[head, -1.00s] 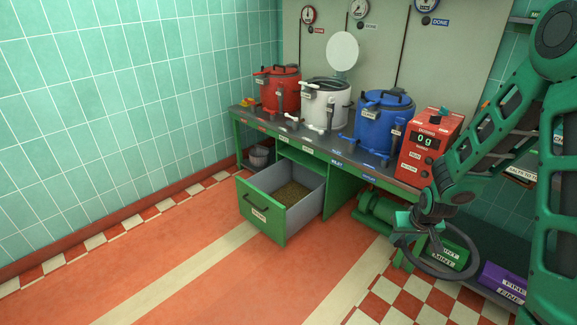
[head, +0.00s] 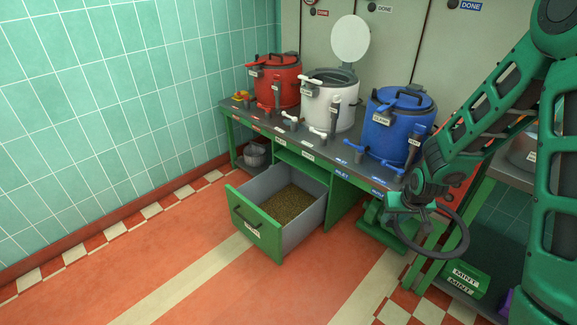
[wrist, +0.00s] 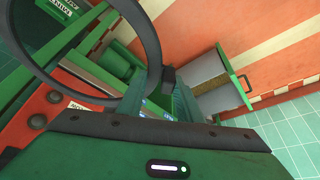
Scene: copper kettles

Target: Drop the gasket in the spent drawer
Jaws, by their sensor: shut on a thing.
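The gasket is a large dark ring (head: 464,240), hanging nearly flat from my gripper (head: 398,205) at the right in the head view. My gripper is shut on the ring's left side. The gasket also shows as a dark arc (wrist: 153,48) at the upper left of the wrist view. The spent drawer (head: 254,228) has a green front and grey walls, is pulled open and holds brown grainy matter. Its label is too small to read. In the wrist view the drawer (wrist: 236,76) is right of centre. The gasket is to its right in the head view, not over it.
Red (head: 275,84), white (head: 327,108) and blue (head: 397,128) kettles stand on the bench above the drawer; the white one's lid is up. A green motor-like unit (head: 372,215) sits below the gripper's left. The floor (head: 200,230) before the drawer is clear.

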